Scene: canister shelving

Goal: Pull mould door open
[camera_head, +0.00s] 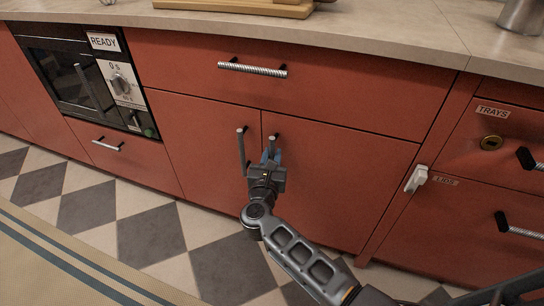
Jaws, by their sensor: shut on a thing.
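Two red cabinet doors sit side by side below a wide drawer; neither shows a readable mould label. The right door (335,180) looks flush with the cabinet front. Its vertical handle (274,139) shows near its upper left corner, with the lower part hidden by my gripper. My gripper (271,156) is shut on this handle, its blue fingertips around the bar. The left door (195,150) looks closed, and its own vertical handle (241,150) stands just left of my gripper.
The wide drawer (350,95) above is closed. A microwave (85,80) marked READY is at the left. Drawers labelled TRAYS (515,130) and LIDS (490,220) are at the right, with a white latch (417,179) beside them. The checkered floor in front is clear, with a striped rug (60,265).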

